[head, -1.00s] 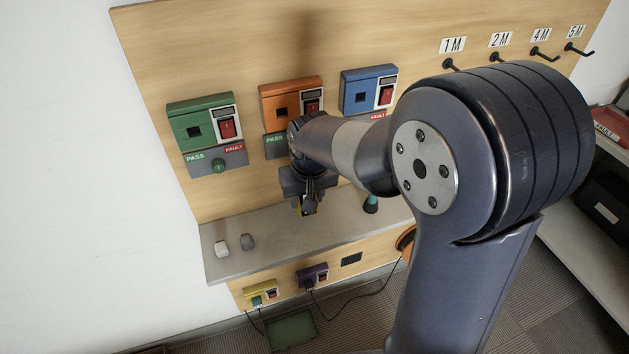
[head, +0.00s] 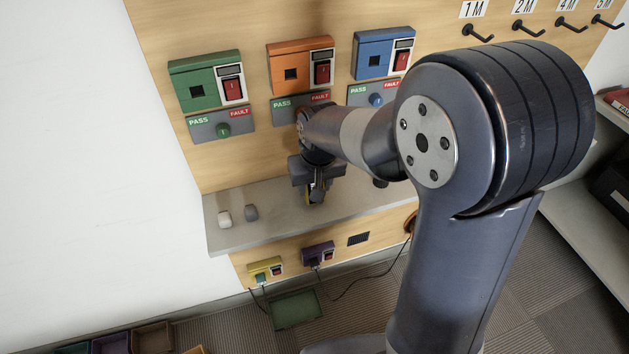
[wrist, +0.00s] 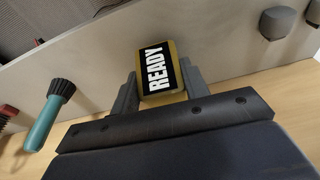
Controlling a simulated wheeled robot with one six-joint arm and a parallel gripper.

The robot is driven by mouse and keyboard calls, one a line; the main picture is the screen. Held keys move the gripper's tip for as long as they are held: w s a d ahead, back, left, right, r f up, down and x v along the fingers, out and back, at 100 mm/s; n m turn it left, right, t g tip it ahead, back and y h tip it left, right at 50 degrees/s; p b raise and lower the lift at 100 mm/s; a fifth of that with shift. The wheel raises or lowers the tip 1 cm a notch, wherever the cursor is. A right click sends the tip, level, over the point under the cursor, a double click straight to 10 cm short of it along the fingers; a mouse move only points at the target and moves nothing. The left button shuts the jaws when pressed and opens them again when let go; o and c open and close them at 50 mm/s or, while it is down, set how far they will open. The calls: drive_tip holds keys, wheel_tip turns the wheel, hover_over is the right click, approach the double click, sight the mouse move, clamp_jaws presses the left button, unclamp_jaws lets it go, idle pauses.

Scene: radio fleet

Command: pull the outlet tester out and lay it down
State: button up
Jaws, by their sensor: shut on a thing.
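The outlet tester (wrist: 158,68) is a small yellow-edged block with a black face reading "READY". My gripper (wrist: 160,84) is shut on it, one finger on each side. In the head view, my gripper (head: 315,192) points down at the grey shelf (head: 262,212), with a bit of the tester's yellow showing between its fingers. I cannot tell whether the tester touches the shelf. Above the shelf hang a green outlet unit (head: 207,83), an orange one (head: 300,66) and a blue one (head: 383,54), their square sockets empty.
Two small plugs, white (head: 224,219) and grey (head: 251,212), stand on the shelf's left part. A teal-handled tool (wrist: 46,122) with a dark ribbed top shows in the wrist view. Yellow (head: 265,270) and purple (head: 318,254) units with cords sit below. Shelf between plugs and gripper is clear.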

drive_tip(key=shift+f, duration=0.4)
drive_tip(key=o, duration=1.5)
drive_tip(key=p+v, duration=0.1)
drive_tip(key=v, duration=1)
drive_tip(key=shift+w+f, duration=0.1)
